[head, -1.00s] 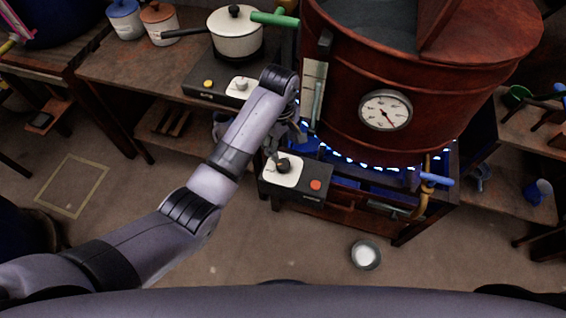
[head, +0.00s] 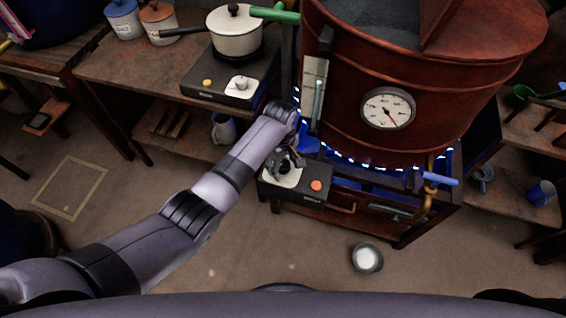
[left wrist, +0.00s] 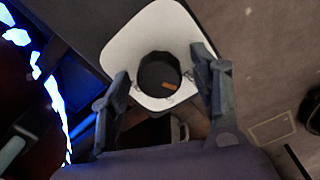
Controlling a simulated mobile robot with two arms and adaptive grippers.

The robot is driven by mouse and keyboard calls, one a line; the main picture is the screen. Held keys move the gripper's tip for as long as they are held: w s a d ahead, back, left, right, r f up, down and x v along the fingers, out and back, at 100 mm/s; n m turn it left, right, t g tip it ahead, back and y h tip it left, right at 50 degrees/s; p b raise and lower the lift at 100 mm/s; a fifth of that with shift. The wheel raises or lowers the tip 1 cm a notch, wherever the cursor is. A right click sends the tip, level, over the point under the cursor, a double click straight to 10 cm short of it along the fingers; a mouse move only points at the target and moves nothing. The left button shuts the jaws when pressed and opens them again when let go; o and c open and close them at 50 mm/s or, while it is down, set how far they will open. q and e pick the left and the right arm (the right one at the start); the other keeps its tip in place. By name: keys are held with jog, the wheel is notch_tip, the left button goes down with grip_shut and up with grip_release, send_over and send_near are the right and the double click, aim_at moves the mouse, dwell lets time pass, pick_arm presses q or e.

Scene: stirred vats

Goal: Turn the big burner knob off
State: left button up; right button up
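The big burner knob (left wrist: 158,76) is a round black knob with an orange mark, on a white plate (left wrist: 126,50). In the head view the plate (head: 278,178) sits on a dark control box below the copper vat, and my gripper covers most of the knob. Blue flames (head: 350,162) burn under the vat. My left gripper (head: 291,162) is right above the knob. In the left wrist view its two fingers (left wrist: 160,82) stand apart on either side of the knob, with a gap visible at each side. My right gripper is in neither view.
An orange-red button (head: 316,186) is on the same box. The copper vat (head: 450,100) with a dial gauge (head: 388,109) rises behind it. A small stove (head: 230,84) with a white pot (head: 236,36) is at the upper left. A bowl (head: 367,257) is on the floor.

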pick_arm(q)
jog(key=c, duration=1.1)
